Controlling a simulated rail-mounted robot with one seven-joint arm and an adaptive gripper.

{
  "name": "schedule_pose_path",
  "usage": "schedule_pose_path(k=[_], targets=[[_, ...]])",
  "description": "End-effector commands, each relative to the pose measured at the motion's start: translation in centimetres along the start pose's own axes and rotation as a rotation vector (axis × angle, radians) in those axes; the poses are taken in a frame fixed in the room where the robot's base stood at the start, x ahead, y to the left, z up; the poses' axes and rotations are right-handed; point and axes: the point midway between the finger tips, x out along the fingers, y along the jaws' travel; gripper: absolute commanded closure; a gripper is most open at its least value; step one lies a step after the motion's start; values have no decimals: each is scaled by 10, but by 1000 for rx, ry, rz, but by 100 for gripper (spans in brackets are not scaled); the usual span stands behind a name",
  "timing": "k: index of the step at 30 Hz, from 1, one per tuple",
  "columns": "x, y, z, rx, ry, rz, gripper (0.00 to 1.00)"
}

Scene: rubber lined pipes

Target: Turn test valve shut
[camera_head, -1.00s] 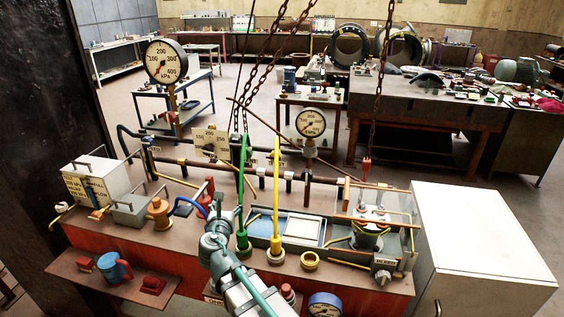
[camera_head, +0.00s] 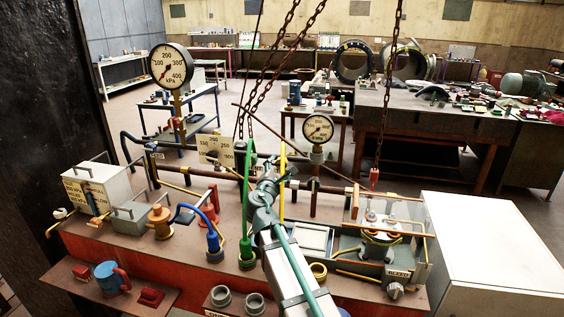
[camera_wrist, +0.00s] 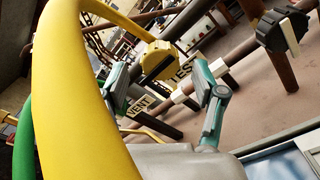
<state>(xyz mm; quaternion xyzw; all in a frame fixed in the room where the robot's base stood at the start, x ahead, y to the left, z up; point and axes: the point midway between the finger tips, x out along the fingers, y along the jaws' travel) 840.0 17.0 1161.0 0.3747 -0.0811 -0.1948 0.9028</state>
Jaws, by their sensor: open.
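In the wrist view, a white label ending in "EST" (camera_wrist: 185,69) is partly hidden behind a yellow round valve body (camera_wrist: 160,58) with a dark bar handle. I take this as the test valve, but cannot be sure. A "VENT" label (camera_wrist: 138,106) is nearer, at lower left. My gripper (camera_wrist: 166,92) is open and empty; its two teal-grey fingers point toward the yellow valve, which is beyond the fingertips and apart from them. In the head view my gripper (camera_head: 268,182) is over the bench before the brown pipe, beside the green hose; the valve is hidden or too small there.
A thick yellow hose (camera_wrist: 75,90) crosses close before the wrist camera. The green hose (camera_head: 246,215) and blue hose (camera_head: 212,235) stand left of my arm. Chains (camera_head: 378,95) hang overhead. A black knob (camera_wrist: 280,30) with a pale lever is on the right. A clear-walled case (camera_head: 400,225) stands right.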

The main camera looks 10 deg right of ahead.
Motion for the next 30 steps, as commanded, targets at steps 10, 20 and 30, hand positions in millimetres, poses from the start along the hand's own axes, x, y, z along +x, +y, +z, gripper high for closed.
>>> schedule_pose_path(k=[10, 20, 30], targets=[[38, 0, 0, -1, 0, 0, 31], [40, 0, -1, -1, 1, 0, 31], [40, 0, -1, -2, 1, 0, 88]])
